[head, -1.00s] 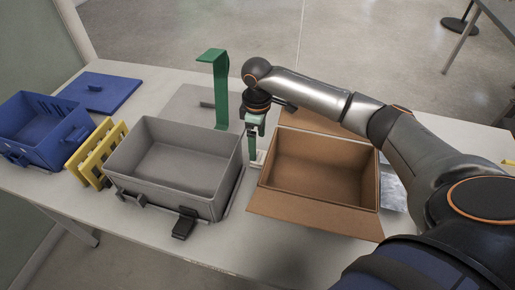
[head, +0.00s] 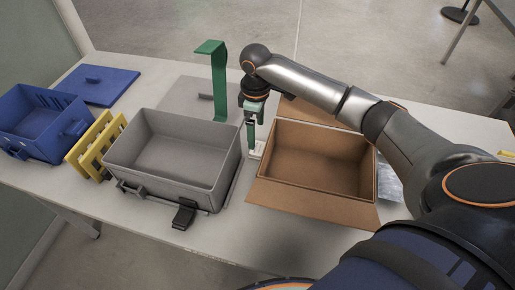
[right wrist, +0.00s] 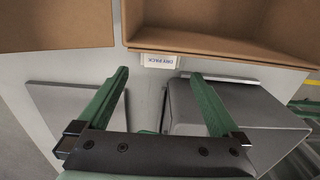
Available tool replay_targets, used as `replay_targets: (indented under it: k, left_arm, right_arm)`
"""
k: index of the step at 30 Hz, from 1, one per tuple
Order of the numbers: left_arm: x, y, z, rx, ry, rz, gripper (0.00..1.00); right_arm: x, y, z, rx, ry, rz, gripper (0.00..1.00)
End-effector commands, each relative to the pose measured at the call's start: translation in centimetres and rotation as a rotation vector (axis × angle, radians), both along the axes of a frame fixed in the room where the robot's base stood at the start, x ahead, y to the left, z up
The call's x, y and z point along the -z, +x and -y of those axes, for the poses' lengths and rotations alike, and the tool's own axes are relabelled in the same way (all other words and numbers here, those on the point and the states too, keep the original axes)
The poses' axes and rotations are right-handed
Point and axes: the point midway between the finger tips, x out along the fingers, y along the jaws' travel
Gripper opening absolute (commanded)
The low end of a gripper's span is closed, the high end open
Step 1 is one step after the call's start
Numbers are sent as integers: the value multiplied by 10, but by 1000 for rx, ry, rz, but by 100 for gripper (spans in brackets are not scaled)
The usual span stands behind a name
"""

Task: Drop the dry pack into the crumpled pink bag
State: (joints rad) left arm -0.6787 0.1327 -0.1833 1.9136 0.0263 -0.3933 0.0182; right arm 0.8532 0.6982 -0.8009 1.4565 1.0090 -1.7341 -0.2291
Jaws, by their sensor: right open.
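The dry pack (head: 257,151) is a small white packet on the table, in the gap between the grey bin and the cardboard box. In the right wrist view the dry pack (right wrist: 160,61) shows its printed label, close to the box wall. My right gripper (right wrist: 160,74) is open, with its green fingers pointing down at the packet and nothing between them. In the head view my right gripper (head: 250,149) is beside the packet. A crumpled, silvery-looking bag (head: 390,182) lies right of the box, partly hidden by my arm; no pink shows. My left gripper is not in view.
The open cardboard box (head: 312,197) and open grey bin (head: 132,178) look empty and flank the gripper closely. A tall green bracket (head: 219,85) stands behind the bin. A yellow rack (head: 95,145), blue crate (head: 45,120) and blue lid (head: 100,85) are at left.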

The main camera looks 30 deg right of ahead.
Motion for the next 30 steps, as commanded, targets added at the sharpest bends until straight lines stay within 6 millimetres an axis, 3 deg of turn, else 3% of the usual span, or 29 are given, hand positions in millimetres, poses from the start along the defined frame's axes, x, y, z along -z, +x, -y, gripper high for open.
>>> replay_targets:
  k: [8, 15, 24, 30]
  left_arm:
    - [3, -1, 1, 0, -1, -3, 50]
    - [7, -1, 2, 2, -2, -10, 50]
    - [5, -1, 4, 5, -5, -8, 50]
    - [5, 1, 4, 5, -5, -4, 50]
  right_arm:
    - [26, 0, -1, 1, 0, -1, 100]
    - [60, -1, -1, 0, 0, -1, 100]
    - [66, 0, -1, -1, -1, 1, 100]
    - [66, 0, -1, 0, -1, 1, 80]
